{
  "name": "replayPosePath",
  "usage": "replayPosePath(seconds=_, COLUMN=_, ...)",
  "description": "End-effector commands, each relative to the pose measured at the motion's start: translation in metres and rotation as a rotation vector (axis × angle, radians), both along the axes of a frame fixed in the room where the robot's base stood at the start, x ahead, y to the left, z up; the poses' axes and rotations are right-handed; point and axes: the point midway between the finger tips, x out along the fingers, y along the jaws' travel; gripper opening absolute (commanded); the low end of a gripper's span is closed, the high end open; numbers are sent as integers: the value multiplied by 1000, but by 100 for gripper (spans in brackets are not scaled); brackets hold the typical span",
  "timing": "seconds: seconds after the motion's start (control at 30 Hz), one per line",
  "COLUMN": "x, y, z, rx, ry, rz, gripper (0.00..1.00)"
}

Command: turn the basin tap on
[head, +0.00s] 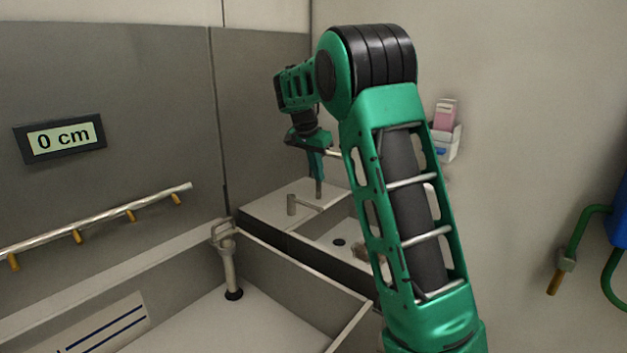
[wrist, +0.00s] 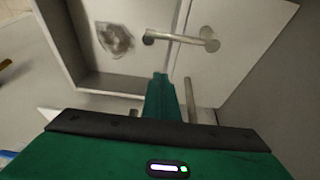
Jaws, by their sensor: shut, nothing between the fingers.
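The pale basin (head: 318,237) is set in a counter in the back corner, partly hidden behind my arm. Its tap (head: 291,204) has a short upright post and a spout reaching over the basin; the tap also shows at the top of the wrist view (wrist: 180,39). A thin upright rod (head: 319,188), perhaps the tap's lever, stands right under my gripper (head: 317,172). In the wrist view the rod (wrist: 190,100) is just right of my shut, empty fingers (wrist: 161,76). I cannot tell whether they touch it. No water is visible.
A crumpled item (wrist: 115,38) lies in the basin. A larger trough (head: 295,270) with a standpipe (head: 230,265) is at front left. A wall rail (head: 100,222) and a "0 cm" display (head: 60,138) are on the left. A wall dispenser (head: 445,130) is behind my arm.

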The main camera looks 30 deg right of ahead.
Motion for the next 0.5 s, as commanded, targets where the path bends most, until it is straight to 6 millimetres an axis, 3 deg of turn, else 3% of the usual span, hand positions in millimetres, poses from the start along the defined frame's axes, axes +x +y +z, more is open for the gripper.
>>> replayPosePath(seconds=0.4, x=8, y=-26, z=-74, rx=1, ry=3, rz=-1, gripper=0)
replayPosePath(seconds=0.5, x=4, y=-12, z=-77, rx=2, ry=1, rz=4, gripper=0)
